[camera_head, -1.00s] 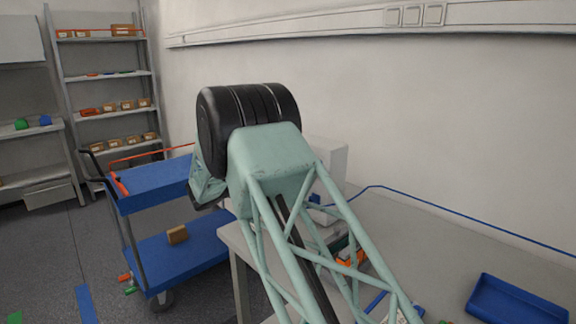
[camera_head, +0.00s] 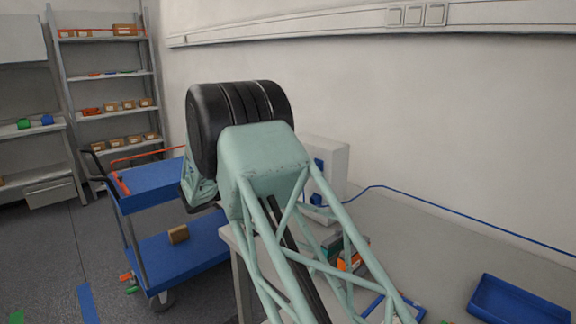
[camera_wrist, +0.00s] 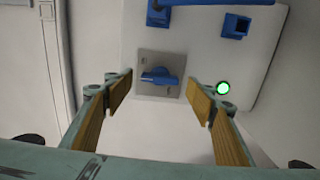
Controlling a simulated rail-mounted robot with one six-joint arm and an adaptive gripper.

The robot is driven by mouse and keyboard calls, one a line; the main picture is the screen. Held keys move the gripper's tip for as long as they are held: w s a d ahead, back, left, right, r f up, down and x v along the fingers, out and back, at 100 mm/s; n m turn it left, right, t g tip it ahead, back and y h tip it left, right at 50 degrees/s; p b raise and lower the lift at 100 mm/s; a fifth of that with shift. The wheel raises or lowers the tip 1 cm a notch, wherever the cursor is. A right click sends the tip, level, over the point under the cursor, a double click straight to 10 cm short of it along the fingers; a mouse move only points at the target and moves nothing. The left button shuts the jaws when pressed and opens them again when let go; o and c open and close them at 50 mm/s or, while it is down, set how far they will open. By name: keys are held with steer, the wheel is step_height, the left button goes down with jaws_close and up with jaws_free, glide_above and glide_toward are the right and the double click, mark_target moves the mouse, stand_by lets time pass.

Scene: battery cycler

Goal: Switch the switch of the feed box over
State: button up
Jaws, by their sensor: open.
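The feed box (camera_head: 338,160) is a white box at the back of the table against the wall, partly hidden by my arm in the head view. In the wrist view its white front (camera_wrist: 205,50) fills the upper middle. The switch (camera_wrist: 160,77) is a blue handle lying roughly level on a grey square plate (camera_wrist: 146,92). My gripper (camera_wrist: 160,90) is open, its two tan-padded fingers on either side of the switch plate in the picture. Nothing is between the fingers that they touch, as far as I can tell. In the head view my gripper is hidden behind my arm.
A green lit button (camera_wrist: 223,88) sits right of the switch, close to the right finger. Blue sockets (camera_wrist: 236,25) are above it. A blue cable (camera_head: 450,209) runs along the table. A blue tray (camera_head: 518,302) and a blue cart (camera_head: 180,262) stand apart.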

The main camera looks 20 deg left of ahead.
steer(key=v, duration=0.9)
steer(key=shift+s+a, duration=0.1)
stand_by(0.5)
